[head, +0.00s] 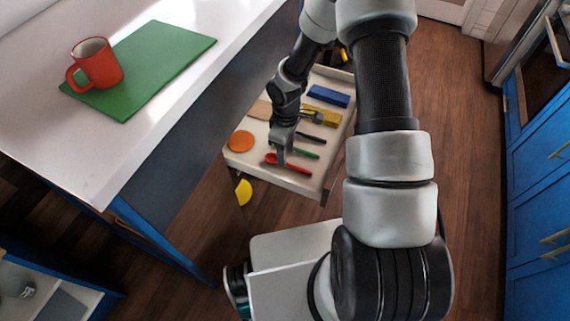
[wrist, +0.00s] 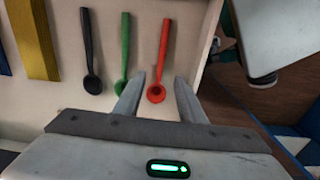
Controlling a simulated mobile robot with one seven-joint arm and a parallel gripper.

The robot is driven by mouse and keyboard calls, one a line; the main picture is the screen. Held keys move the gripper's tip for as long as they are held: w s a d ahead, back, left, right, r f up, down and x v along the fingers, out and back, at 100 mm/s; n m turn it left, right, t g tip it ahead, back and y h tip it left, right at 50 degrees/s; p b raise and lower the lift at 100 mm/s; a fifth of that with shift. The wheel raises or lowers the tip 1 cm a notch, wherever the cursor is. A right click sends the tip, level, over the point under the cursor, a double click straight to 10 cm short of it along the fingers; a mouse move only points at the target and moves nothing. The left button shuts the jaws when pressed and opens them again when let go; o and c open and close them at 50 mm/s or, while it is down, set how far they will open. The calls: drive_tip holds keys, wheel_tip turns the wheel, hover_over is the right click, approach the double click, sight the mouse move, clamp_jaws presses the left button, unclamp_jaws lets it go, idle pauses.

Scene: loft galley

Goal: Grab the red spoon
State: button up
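The red spoon (wrist: 163,62) lies in an open drawer, its bowl nearest my gripper in the wrist view. It also shows in the head view (head: 290,164), close to the drawer's front edge. My gripper (wrist: 160,82) is open, with one finger on each side of the spoon's bowl in the picture. Whether the fingers are level with the spoon or still above it, I cannot tell. In the head view my gripper (head: 282,160) hangs over the spoon's bowl end and hides part of it.
A green spoon (wrist: 124,48) lies close beside the red one, then a black spoon (wrist: 89,50) and a yellow block (wrist: 33,38). The drawer (head: 318,182) also holds an orange disc (head: 240,141) and a blue block (head: 328,96). A red mug (head: 97,64) stands on a green board (head: 160,60) on the counter.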

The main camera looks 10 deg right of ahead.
sight(288, 165)
wheel_tip(288, 165, down, 5)
drive_tip(key=shift+s+d+r+b, duration=0.1)
drive_tip(key=shift+d+b, duration=0.05)
drive_tip(key=shift+b, duration=0.35)
drive_tip(key=shift+c, duration=0.4)
clamp_jaws()
